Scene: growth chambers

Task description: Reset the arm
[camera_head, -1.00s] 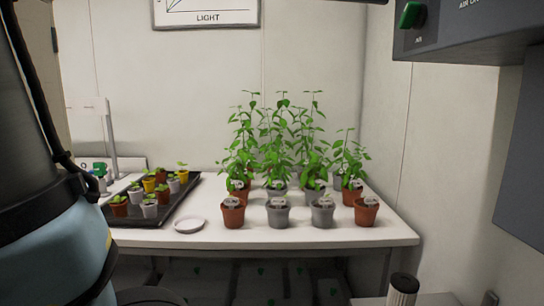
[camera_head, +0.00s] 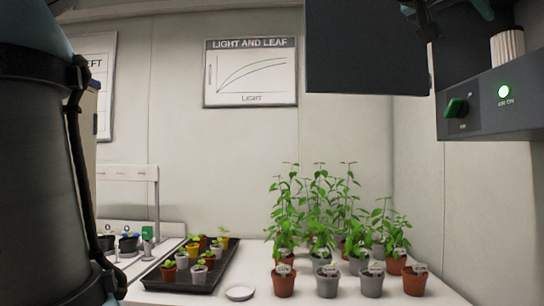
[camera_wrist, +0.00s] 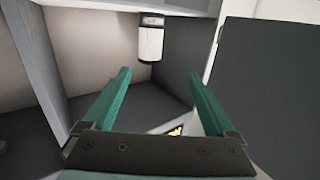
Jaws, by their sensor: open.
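My gripper (camera_wrist: 158,80) shows in the wrist view with its two green fingers spread apart and nothing between them. Beyond the fingers, a white ribbed cylinder (camera_wrist: 151,40) hangs or stands inside a grey box-like space; I cannot tell how it is fixed. Part of my arm fills the left edge of the head view.
A white bench holds several potted plants (camera_head: 327,285), a black tray (camera_head: 160,285) of seedlings and a white saucer (camera_head: 239,293). A dark panel (camera_head: 367,50) hangs at top.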

